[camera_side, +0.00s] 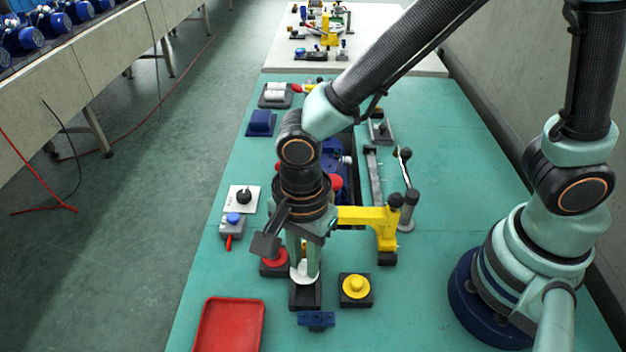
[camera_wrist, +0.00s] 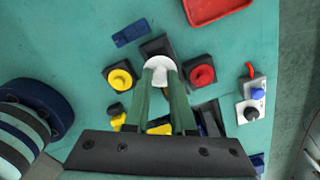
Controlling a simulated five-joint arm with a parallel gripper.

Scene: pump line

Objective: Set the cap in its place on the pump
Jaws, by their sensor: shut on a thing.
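My gripper (camera_side: 305,262) points down and is shut on a white piece, which I take to be the cap (camera_side: 301,274). In the wrist view the white cap (camera_wrist: 160,65) sits between the two green fingertips (camera_wrist: 160,76). A black holder (camera_side: 305,298) is directly under the cap, and it also shows in the wrist view (camera_wrist: 157,46). I cannot tell whether the cap still touches the holder. The blue pump (camera_side: 334,160) stands farther back, largely hidden by my arm, so its place for the cap is not visible.
A red piece (camera_side: 274,258) and a yellow piece (camera_side: 355,286) on black bases flank the holder. A yellow clamp (camera_side: 370,216) stands close behind on the right. A blue block (camera_side: 316,320) and red tray (camera_side: 230,328) lie in front.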

